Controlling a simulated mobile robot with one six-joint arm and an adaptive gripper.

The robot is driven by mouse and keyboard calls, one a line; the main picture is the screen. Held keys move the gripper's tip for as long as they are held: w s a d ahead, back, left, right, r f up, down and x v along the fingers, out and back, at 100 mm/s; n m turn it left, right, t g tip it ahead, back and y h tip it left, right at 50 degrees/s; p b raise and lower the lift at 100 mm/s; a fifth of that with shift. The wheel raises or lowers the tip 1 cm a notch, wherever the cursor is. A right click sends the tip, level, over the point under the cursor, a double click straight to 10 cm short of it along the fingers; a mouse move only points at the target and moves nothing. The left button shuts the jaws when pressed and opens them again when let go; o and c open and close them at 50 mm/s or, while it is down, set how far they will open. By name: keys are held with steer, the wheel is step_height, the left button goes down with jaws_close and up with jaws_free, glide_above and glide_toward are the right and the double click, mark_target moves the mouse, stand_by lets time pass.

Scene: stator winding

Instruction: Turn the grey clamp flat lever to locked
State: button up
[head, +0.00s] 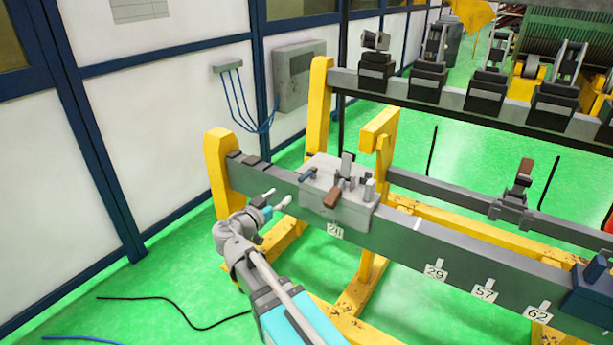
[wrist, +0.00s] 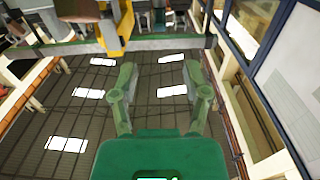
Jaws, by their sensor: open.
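A light grey clamp block (head: 325,207) sits on the grey beam above the number 26 label. A flat grey lever (head: 346,164) stands up from its top; I cannot tell whether it is locked. A blue handle (head: 307,174), a brown handle (head: 331,198) and a light grey cylinder (head: 370,189) are also on the block. My gripper (head: 278,197) is left of the block, apart from it. In the wrist view my gripper (wrist: 160,72) shows two spread fingers with nothing between them. The flat lever is not clearly recognisable in the wrist view.
The grey beam (head: 410,243) runs right from a yellow post (head: 218,170). A second beam behind carries a small clamp (head: 514,200) with a brown handle. A rear rack (head: 470,104) holds several dark clamps. Green floor (head: 180,290) is open at the left, with loose cables.

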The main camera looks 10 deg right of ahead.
mark_target(311, 171)
steer(key=shift+x, duration=6.95)
jaws_close()
